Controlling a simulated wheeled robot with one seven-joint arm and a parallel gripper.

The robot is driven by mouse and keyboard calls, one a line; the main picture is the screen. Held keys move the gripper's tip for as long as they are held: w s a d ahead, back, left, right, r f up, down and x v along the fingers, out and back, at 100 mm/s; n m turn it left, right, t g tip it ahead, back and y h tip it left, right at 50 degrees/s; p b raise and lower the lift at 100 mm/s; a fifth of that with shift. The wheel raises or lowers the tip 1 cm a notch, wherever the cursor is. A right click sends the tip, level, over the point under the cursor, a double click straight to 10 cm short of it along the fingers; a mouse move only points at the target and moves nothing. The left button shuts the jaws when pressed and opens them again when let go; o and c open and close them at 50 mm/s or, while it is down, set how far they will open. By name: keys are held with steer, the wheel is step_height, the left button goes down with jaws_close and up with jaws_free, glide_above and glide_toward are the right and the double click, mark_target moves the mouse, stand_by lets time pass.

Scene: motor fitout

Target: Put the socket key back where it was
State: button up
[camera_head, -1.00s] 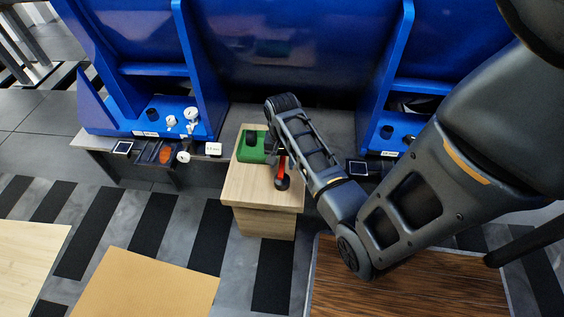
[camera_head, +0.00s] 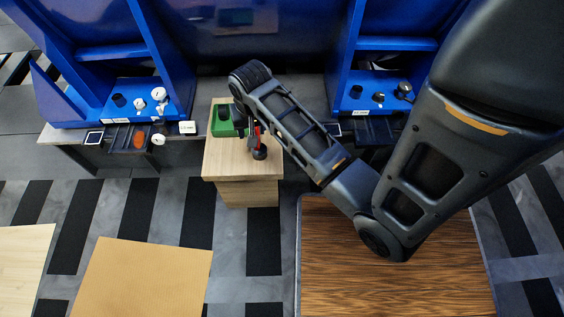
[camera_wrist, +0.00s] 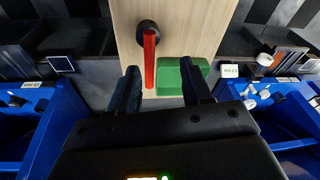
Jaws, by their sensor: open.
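The socket key has a red shaft (camera_head: 257,131) and a round black end (camera_head: 259,152). It is at the front right of the small wooden stand (camera_head: 217,164); I cannot tell whether it stands upright or lies. In the wrist view its red shaft (camera_wrist: 149,62) shows between the finger lines, nearer the left finger. My gripper (camera_wrist: 160,72) is open over the stand, and contact with the key cannot be made out. In the head view my gripper (camera_head: 249,128) is partly hidden by my wrist. A green block (camera_head: 222,122) sits beside the key, left of my gripper.
Blue machine frames (camera_head: 154,95) stand behind, left and right of the stand. A dark shelf (camera_head: 120,136) with small tools and labels is at left. A brown wood-grain top (camera_head: 395,285) and a tan board (camera_head: 145,278) lie in front. Striped floor is free between.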

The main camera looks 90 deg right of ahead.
steer(key=s+a+r+n+t+h, duration=0.1)
steer(key=a+r+n+t, duration=0.15)
steer(key=a, duration=0.35)
steer(key=s+a+r+n+t, duration=0.1)
steer(key=a+n+t, duration=0.15)
steer(key=a, duration=0.25)
steer(key=s+a+r+n+t+h, duration=0.1)
steer(key=s+a+n+t, duration=0.15)
steer(key=a, duration=0.35)
steer(key=s+a+r+n+t+y, duration=0.1)
steer(key=s+a+r+n+t, duration=0.1)
steer(key=r, duration=0.4)
steer(key=s+a+r+n+t+y, duration=0.1)
steer(key=s+a+r+n+t, duration=0.1)
steer(key=a+r, duration=0.2)
steer(key=s+a+r+n+t+y, duration=0.2)
steer(key=a+r+n, duration=0.1)
steer(key=r, duration=0.5)
steer(key=shift+a+r, duration=0.3)
steer(key=shift+a, duration=0.2)
